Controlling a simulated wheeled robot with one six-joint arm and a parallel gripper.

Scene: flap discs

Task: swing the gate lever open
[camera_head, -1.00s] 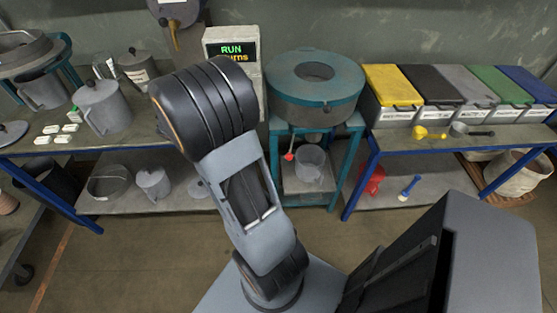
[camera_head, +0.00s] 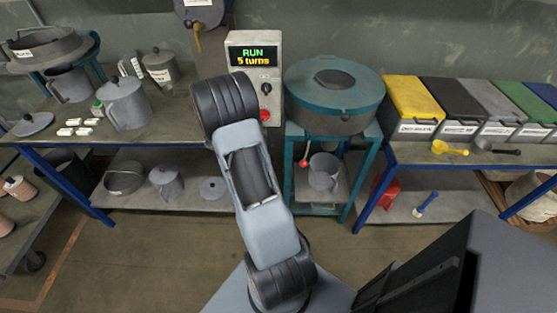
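The gate lever seems to be the short lever with a red ball knob (camera_head: 304,163) under the teal round machine (camera_head: 335,97). The machine stands on a teal frame left of the bins. A grey cup (camera_head: 324,172) sits on the frame's lower shelf, right of the knob. My arm (camera_head: 250,185) rises in front of the left bench, left of the lever. My gripper is not visible; it is out of sight behind or beyond the arm's upper end.
A control box (camera_head: 255,75) reads "RUN 5 turns" and has a red button. Lidded bins with a yellow one (camera_head: 412,100) stand right, with a yellow scoop (camera_head: 450,148) in front. Pots and a grey jug (camera_head: 125,104) are on the left bench. A red item (camera_head: 386,192) lies low right.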

